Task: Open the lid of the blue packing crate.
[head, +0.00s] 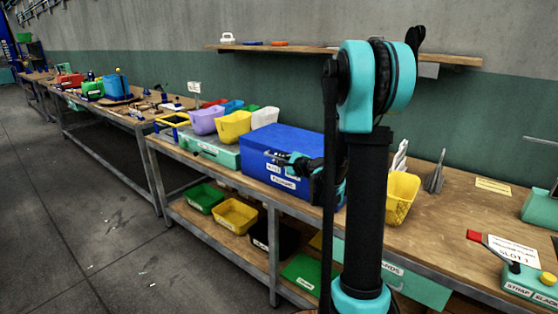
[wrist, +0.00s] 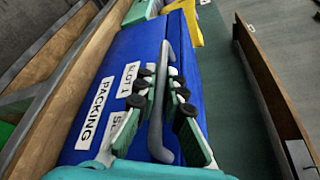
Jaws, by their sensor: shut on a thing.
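The blue packing crate (head: 258,165) stands on the workbench, left of my arm in the head view. Its lid (head: 290,138) looks closed and flat on top. In the wrist view, the crate (wrist: 130,48) fills the middle, with white labels reading "PACKING" and "SLOT 1". A grey bar handle (wrist: 161,130) runs along it. My gripper (wrist: 162,85) is shut on this handle, with one finger on each side. In the head view, my gripper (head: 302,163) is at the crate's front, partly hidden by my arm.
Purple (head: 206,120) and yellow (head: 233,127) bins stand left of the crate. A yellow basket (head: 402,198) stands right of it. A wall shelf (head: 290,48) hangs above. Green (head: 204,197) and yellow (head: 236,216) trays sit on the lower shelf. Floor at left is clear.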

